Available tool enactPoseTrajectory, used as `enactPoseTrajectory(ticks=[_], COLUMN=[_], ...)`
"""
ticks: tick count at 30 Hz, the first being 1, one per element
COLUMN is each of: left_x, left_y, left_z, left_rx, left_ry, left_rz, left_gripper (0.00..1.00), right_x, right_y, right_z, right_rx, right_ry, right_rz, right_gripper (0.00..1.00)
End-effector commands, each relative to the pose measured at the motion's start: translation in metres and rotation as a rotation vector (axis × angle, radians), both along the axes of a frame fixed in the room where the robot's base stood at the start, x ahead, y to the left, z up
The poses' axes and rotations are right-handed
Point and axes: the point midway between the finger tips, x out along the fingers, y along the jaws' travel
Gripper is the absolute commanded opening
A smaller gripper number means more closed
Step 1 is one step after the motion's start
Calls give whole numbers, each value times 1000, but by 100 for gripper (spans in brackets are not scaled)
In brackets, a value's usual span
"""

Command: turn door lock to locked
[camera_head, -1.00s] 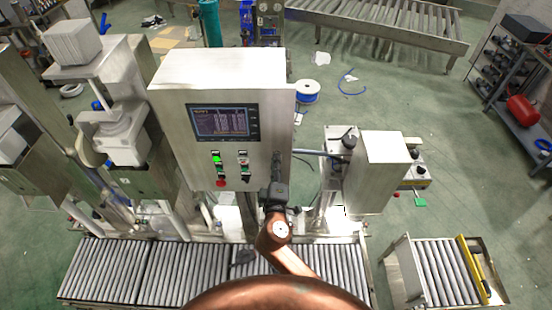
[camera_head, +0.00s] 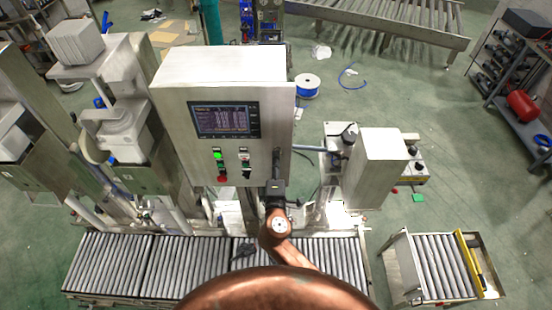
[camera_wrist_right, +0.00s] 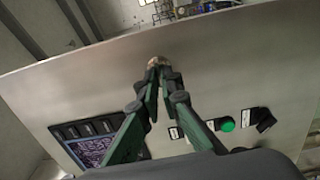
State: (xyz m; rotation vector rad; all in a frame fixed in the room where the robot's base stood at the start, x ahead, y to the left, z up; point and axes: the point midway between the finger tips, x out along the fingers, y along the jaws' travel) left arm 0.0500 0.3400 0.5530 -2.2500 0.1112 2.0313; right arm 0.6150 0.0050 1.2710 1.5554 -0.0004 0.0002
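The grey control cabinet (camera_head: 215,80) stands in the middle of the head view, with a screen and buttons on its front door. My right gripper (camera_head: 277,160) reaches up to the right side of that door. In the right wrist view, the dark green fingers of my right gripper (camera_wrist_right: 158,70) come together at the door face. A small tan-metal piece, seemingly the door lock (camera_wrist_right: 157,61), shows at their tips, and they appear closed around it. The fingers hide most of the lock, so its turn position cannot be read. My left gripper is not in view.
A screen (camera_head: 224,119), a lit green button (camera_head: 217,155) and a red button (camera_head: 222,178) sit on the door left of my gripper. A roller conveyor (camera_head: 190,265) runs below. A box-shaped machine (camera_head: 375,165) stands to the right.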

Motion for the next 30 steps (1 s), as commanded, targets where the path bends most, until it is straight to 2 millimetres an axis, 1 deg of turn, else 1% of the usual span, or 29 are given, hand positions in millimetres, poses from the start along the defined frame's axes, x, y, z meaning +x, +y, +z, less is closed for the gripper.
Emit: enactPoseTrajectory(ticks=[1, 2, 9, 17, 20, 23, 26, 30], left_x=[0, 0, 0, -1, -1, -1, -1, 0], left_y=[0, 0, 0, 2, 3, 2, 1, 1], left_z=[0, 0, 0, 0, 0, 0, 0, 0], left_rx=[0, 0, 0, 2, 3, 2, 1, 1], left_ry=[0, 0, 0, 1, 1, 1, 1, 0], left_rz=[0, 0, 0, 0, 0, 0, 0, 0], left_gripper=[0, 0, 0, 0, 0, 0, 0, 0], right_x=[0, 0, 0, 0, -5, -17, -36, -66], right_y=[1, 1, 0, 0, 0, 1, 0, 0], right_z=[-1, -1, -1, 0, -1, -1, -2, -2], right_rx=[-2, -2, 0, 0, 0, 1, 3, 2], right_ry=[1, 1, 1, 1, 1, 2, 4, 4], right_rz=[2, 2, 1, 0, 1, 2, 0, 1], right_gripper=[0, 6, 22, 22, 22, 22, 22, 22])
